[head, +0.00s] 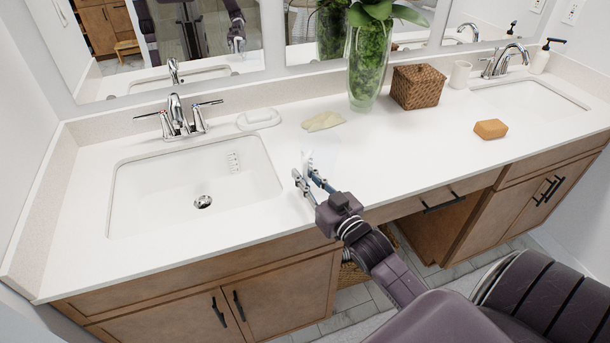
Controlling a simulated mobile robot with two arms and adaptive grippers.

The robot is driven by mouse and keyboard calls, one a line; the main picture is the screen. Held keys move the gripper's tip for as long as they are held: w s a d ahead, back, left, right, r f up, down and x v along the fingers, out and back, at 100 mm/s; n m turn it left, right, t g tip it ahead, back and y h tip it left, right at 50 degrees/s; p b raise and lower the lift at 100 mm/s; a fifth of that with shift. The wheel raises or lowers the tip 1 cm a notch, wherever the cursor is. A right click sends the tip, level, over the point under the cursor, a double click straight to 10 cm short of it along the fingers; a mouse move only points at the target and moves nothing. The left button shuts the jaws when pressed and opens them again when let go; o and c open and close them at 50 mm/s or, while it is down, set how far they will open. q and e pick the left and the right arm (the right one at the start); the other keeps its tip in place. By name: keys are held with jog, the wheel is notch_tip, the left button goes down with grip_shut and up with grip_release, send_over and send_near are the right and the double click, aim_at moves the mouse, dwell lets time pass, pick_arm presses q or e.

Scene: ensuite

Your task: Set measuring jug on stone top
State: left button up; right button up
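The pale stone top (110,255) runs the length of the vanity. My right gripper (304,173) is over its front part, right of the left sink, with its two fingers spread apart. A small whitish, partly clear thing (307,159) shows at the fingertips, seemingly on the stone top. It may be the measuring jug, but it is too small and faint to be sure. I cannot tell if the fingers touch it. My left gripper is out of view.
Left sink (150,190) and right sink (525,97) are set into the top. A soap dish (258,118), crumpled cloth (323,121), glass vase (367,65), woven basket (416,88), cup (460,74), orange-brown block (490,129) and soap dispenser (541,60) stand around. The middle front is clear.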

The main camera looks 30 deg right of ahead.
jog(key=shift+o, duration=0.5)
jog(key=shift+r, duration=0.15)
jog(key=shift+s, duration=0.15)
jog(key=s+b, duration=0.1)
jog(key=s, duration=1)
jog(key=shift+s+a+b, duration=0.25)
jog(key=shift+s+b, duration=0.05)
jog(key=shift+s, duration=0.05)
